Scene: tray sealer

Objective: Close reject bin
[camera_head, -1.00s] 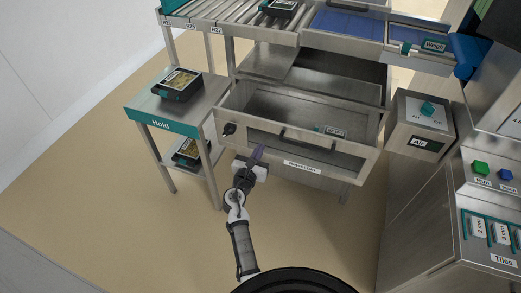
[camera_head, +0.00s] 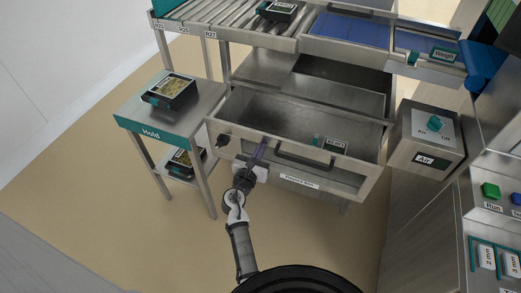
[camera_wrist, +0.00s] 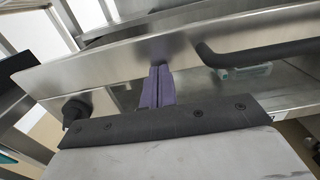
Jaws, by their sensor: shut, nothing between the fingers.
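The reject bin (camera_head: 227,128) is a steel drawer with a clear front window, pulled out below the conveyor. Its dark bar handle (camera_head: 305,161) runs along the front, and it also shows in the wrist view (camera_wrist: 255,53). A black knob (camera_head: 222,141) sits at the left of the front. My gripper (camera_head: 259,152) is at the bin's front, left of the handle. In the wrist view its purple fingers (camera_wrist: 158,75) are together and empty, pointing at the upper front rail. Whether they touch it I cannot tell.
The Hold table (camera_head: 205,97) stands left of the bin, with a food tray (camera_head: 170,90) on top and another below. The Air switch box (camera_head: 425,145) is close on the right. The floor in front is clear.

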